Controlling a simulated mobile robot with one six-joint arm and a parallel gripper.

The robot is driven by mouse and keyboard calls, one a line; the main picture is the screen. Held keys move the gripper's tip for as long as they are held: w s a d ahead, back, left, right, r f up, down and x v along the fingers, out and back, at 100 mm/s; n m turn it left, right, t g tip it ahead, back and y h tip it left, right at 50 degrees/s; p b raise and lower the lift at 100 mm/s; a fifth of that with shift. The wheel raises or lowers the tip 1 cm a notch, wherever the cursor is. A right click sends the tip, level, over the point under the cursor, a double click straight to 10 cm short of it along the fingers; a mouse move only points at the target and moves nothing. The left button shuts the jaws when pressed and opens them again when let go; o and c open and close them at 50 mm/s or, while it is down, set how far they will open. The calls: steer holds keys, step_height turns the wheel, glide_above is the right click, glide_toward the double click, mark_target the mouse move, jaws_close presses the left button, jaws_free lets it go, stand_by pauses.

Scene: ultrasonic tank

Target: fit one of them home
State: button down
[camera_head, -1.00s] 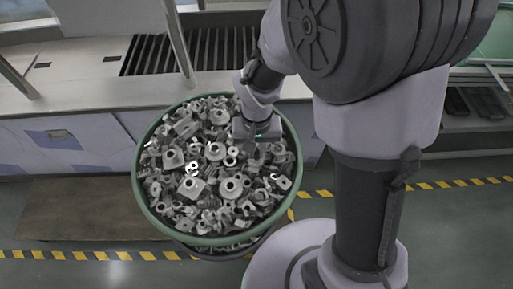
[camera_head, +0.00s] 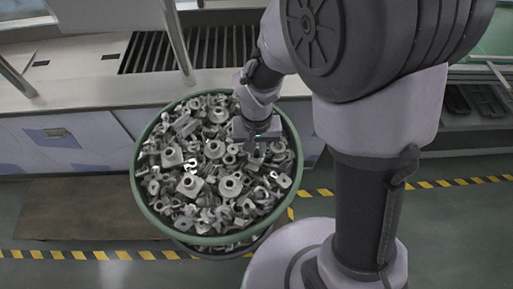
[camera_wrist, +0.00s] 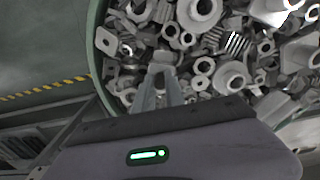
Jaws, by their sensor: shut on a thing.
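Many grey metal parts, such as flanged collars, rings and blocks, lie in a loose heap (camera_head: 205,180) in a round green-rimmed bin. They also fill the upper part of the wrist view (camera_wrist: 230,75). My gripper (camera_head: 254,143) is down at the right rear of the heap. In the wrist view its two fingers (camera_wrist: 163,78) come together at their tips. They are shut on a small grey metal part (camera_wrist: 161,60) that is hard to tell from the parts around it. Its shape and underside are mostly hidden.
The bin's green rim (camera_head: 137,178) surrounds the heap close to my gripper. Behind it stands a pale bench (camera_head: 70,85) with a dark slatted opening (camera_head: 150,55) and upright metal posts (camera_head: 178,45). Yellow-black tape (camera_head: 90,255) marks the floor.

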mark_target(257, 151)
steer(key=c, duration=1.3)
jaws_free()
step_height(257, 151, up, 17)
steer(key=p, duration=0.6)
steer(key=shift+r, duration=0.15)
steer(key=s+d+m+t+b, duration=0.1)
steer(key=s+d+t+b, duration=0.1)
steer(key=s+b, duration=0.1)
steer(key=s+d+m+t+y+b, duration=0.1)
steer(key=s+d+t+b, duration=0.1)
steer(key=s+b, duration=0.2)
steer(key=s+d+f+m+t+y+b, duration=0.1)
steer(key=s+d+m+b, duration=0.1)
steer(key=s+b, duration=0.2)
steer(key=shift+s+d+t+b, duration=0.1)
steer(key=shift+d+t+b, duration=0.25)
steer(key=shift+t, duration=0.05)
